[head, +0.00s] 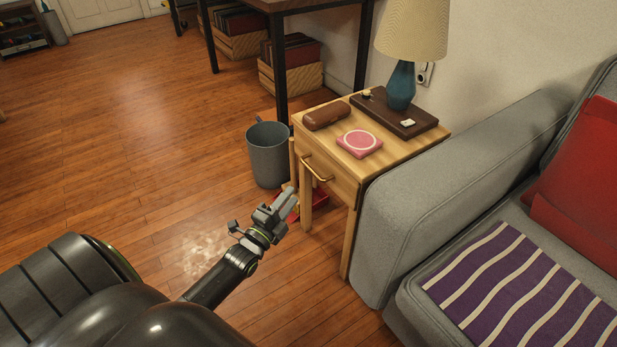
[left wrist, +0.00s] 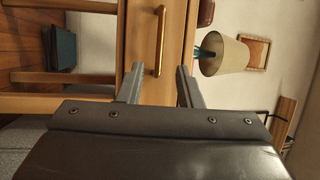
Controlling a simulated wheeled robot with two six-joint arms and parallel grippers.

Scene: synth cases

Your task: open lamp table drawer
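The lamp table (head: 397,153) is a small light-wood side table beside the grey sofa. Its drawer (head: 330,175) is closed in the head view, with a curved brass handle (head: 317,169) on its front. My left gripper (head: 284,203) is in front of the drawer, to the left of and below the handle. In the left wrist view the handle (left wrist: 159,40) stands upright ahead of the two fingers (left wrist: 160,85), which are apart with nothing between them. The fingers do not touch the handle. My right gripper is not in view.
On the table top are a blue lamp (head: 402,84) on a dark tray, a brown case (head: 326,115) and a pink box (head: 359,143). A grey bin (head: 268,155) stands left of the table. The sofa arm (head: 420,205) is close on the right. Wooden floor to the left is clear.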

